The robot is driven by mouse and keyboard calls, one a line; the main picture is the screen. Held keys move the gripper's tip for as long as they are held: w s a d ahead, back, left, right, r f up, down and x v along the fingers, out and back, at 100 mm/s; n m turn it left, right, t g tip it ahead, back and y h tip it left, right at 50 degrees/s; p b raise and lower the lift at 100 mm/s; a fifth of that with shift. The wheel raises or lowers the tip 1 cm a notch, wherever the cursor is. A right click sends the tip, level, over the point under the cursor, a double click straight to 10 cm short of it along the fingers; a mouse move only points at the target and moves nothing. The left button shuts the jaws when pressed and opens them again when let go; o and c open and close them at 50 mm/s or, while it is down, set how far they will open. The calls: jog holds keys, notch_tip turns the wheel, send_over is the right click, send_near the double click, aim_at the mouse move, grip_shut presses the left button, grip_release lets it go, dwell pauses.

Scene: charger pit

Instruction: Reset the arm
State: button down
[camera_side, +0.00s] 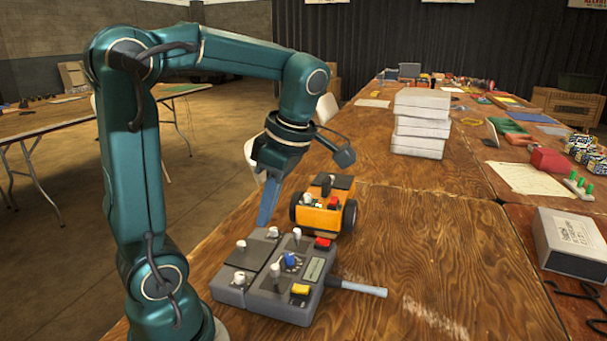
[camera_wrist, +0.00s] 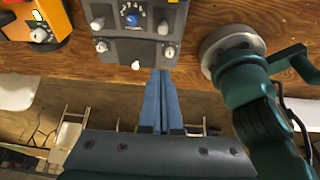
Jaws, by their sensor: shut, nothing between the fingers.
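My teal arm stands at the table's left edge in the side view. My gripper (camera_side: 267,218) points down with its blue fingers just behind a grey control box (camera_side: 287,288). In the wrist view my gripper (camera_wrist: 163,72) is shut and empty, with its two blue fingers together. The fingertips there overlap the near edge of the control box (camera_wrist: 115,48); I cannot tell whether they touch it. The box carries white knobs, a blue dial, a yellow button, a red button and a small display.
An orange wheeled device (camera_side: 322,213) stands right behind the box. A grey handle-like rod (camera_side: 362,288) sticks out from the box to the right. A stack of white boxes (camera_side: 420,122) stands farther back.

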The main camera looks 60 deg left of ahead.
jog(key=d+m+t+h, duration=0.1)
jog(key=d+m+t, duration=0.3)
jog(key=m, duration=0.9)
jog(key=s+d+f+m+t+h, duration=0.1)
jog(key=d+m+t, duration=0.2)
jog(key=d+m, duration=0.4)
jog(key=m, duration=0.6)
jog(key=shift+f+m+t+h, duration=0.25)
jog(key=shift+m+t+h, duration=0.15)
jog(key=shift+s, duration=0.1)
